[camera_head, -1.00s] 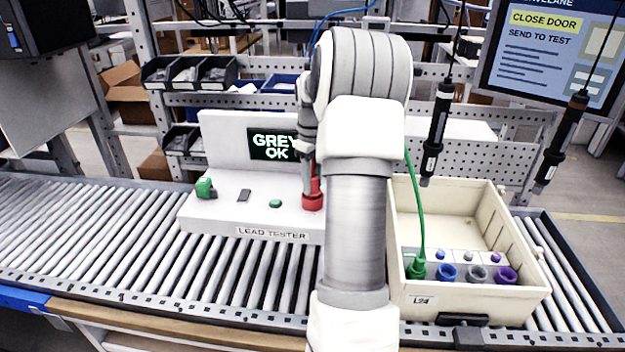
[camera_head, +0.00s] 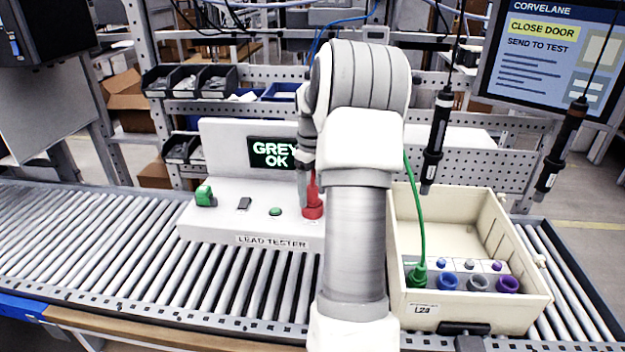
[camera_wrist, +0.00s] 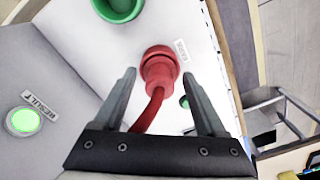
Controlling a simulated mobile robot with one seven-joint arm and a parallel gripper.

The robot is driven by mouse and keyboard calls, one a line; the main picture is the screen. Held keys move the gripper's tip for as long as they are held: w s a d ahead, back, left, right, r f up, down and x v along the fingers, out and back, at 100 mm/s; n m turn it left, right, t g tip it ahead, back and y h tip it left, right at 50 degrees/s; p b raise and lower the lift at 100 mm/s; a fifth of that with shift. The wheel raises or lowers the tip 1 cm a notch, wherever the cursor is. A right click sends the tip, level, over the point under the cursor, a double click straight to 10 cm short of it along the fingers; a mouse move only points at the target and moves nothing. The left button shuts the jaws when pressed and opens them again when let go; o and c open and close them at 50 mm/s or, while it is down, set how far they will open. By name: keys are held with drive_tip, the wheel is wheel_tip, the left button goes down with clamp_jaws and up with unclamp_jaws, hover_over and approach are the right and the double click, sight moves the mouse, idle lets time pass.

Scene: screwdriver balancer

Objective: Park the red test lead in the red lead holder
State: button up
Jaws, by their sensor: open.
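The red test lead (camera_wrist: 158,70) stands in a red holder on the lead tester (camera_head: 220,228), with its red cable trailing down between my fingers in the wrist view. In the head view the red lead and holder (camera_head: 313,208) show just left of my arm. My gripper (camera_wrist: 160,85) is open, with one finger on each side of the red lead and a gap to each. In the head view my arm hides most of my gripper and the right end of the tester.
A cream bin (camera_head: 425,312) labelled L24 stands right of my arm, with a green lead (camera_head: 416,276) and blue, grey and purple sockets. Two screwdrivers (camera_head: 433,143) hang above it. The tester display (camera_head: 272,153) reads "GREY OK". Rollers left of the tester are clear.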

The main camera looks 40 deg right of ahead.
wheel_tip(320, 180, up, 17)
drive_tip(key=shift+r, duration=0.15)
idle(0.7)
